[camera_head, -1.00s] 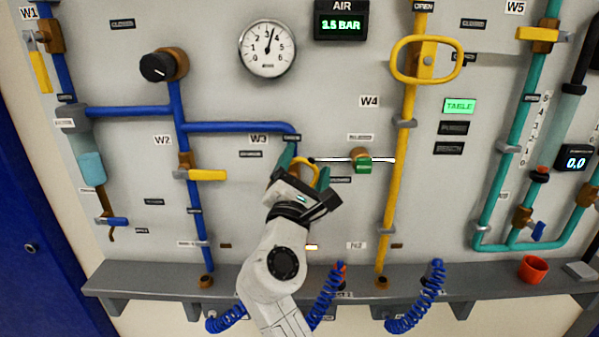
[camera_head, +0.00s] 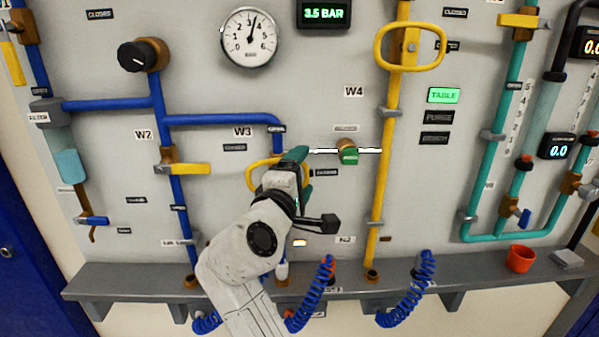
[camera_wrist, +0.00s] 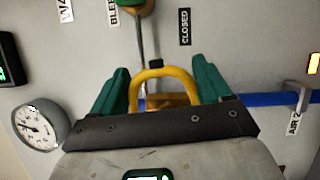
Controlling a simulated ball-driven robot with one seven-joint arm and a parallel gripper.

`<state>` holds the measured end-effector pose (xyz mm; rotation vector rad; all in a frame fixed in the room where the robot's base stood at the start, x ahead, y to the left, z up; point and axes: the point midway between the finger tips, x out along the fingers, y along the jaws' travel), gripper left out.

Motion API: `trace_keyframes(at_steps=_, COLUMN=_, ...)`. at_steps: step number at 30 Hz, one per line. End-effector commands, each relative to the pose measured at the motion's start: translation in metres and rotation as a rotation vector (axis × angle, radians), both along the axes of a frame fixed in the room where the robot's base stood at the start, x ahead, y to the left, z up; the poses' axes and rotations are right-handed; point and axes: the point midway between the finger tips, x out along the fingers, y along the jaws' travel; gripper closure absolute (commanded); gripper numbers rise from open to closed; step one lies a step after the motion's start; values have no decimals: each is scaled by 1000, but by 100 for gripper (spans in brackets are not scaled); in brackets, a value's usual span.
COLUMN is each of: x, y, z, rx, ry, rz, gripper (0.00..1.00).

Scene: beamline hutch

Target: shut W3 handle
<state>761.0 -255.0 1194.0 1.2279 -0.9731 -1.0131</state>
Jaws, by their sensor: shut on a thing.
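The W3 handle (camera_head: 257,172) is a yellow loop on the blue pipe, below and right of the W3 label (camera_head: 243,132). My gripper (camera_head: 300,172) covers its right part in the head view. In the wrist view the yellow loop (camera_wrist: 165,73) stands between the two green fingers of my gripper (camera_wrist: 163,80), with a brown valve body behind it. My gripper is shut on the handle. An OPEN-side label sits above the handle and the CLOSED label (camera_head: 326,172) sits to its right. The valve centre is hidden in the head view.
A green-handled bleed valve (camera_head: 348,156) is just up and right of my gripper. The yellow W4 pipe (camera_head: 382,185) runs down further right. A grey shelf (camera_head: 450,283) with blue coiled hoses (camera_head: 318,295) lies below. The W2 yellow lever (camera_head: 190,169) is to the left.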

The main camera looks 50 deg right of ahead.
Motion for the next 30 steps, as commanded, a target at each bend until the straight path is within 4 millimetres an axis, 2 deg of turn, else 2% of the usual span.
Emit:
trace_keyframes(at_steps=9, x=-1, y=0, z=-6, rx=64, ry=-76, rz=-2, gripper=53)
trace_keyframes(at_steps=24, x=-1, y=0, z=-8, rx=75, ry=-86, rz=-2, gripper=53)
trace_keyframes(at_steps=25, x=-1, y=0, z=-8, rx=75, ry=-86, rz=-2, gripper=20)
trace_keyframes(at_steps=27, x=0, y=0, z=-7, rx=74, ry=-87, rz=-1, gripper=14)
trace_keyframes(at_steps=30, x=0, y=0, z=-7, rx=73, ry=-87, rz=-1, gripper=14)
